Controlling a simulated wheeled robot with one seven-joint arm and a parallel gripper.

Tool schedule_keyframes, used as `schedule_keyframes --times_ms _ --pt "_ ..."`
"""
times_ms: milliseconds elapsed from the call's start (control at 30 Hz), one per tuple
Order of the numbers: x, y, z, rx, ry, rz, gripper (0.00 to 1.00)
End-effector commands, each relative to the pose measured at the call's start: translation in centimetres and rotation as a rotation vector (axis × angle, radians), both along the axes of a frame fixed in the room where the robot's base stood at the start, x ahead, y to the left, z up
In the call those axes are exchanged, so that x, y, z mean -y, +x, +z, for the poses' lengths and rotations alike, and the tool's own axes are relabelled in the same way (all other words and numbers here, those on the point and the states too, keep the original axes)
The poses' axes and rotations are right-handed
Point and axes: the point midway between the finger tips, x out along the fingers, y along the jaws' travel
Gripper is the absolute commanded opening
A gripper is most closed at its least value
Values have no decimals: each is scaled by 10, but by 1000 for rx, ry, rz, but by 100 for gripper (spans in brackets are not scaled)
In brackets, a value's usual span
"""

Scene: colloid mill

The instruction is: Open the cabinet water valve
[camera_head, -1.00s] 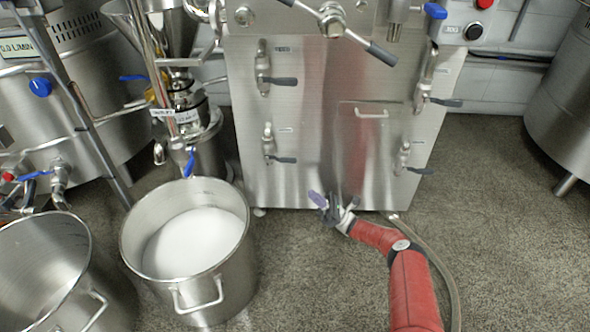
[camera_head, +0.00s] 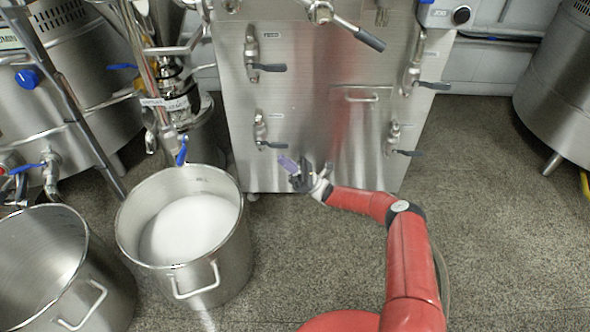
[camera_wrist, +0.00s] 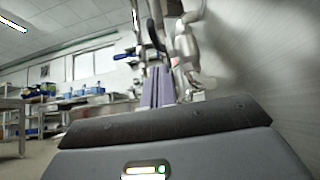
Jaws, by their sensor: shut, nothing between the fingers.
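The steel cabinet (camera_head: 295,110) stands at the middle back with several valves with dark grey lever handles. The lower left valve (camera_head: 261,132) has its lever pointing right, and so does the upper left valve (camera_head: 252,58). On the right side are an upper valve (camera_head: 412,75) and a lower valve (camera_head: 394,138). The labels are too small to read, so I cannot tell which is water. My gripper (camera_head: 287,162) is shut and empty, just below and right of the lower left valve's lever. In the wrist view its purple fingers (camera_wrist: 158,88) point at blurred metal fittings (camera_wrist: 187,50).
A steel pot with white contents (camera_head: 140,255) and another pot (camera_head: 85,275) stand on the floor at left. Tanks flank the cabinet. A bar handle (camera_head: 372,42) juts from the cabinet's top. The floor at right is largely clear.

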Motion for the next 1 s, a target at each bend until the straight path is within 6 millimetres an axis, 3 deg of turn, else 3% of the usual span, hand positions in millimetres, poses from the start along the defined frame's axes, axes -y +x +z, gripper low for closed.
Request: schedule_keyframes --times_ms 33,233,1000 --pt "3 1 10 2 -1 -2 0" --pt "3 0 26 1 -1 -2 0" --pt "6 1 34 0 -63 -2 0"
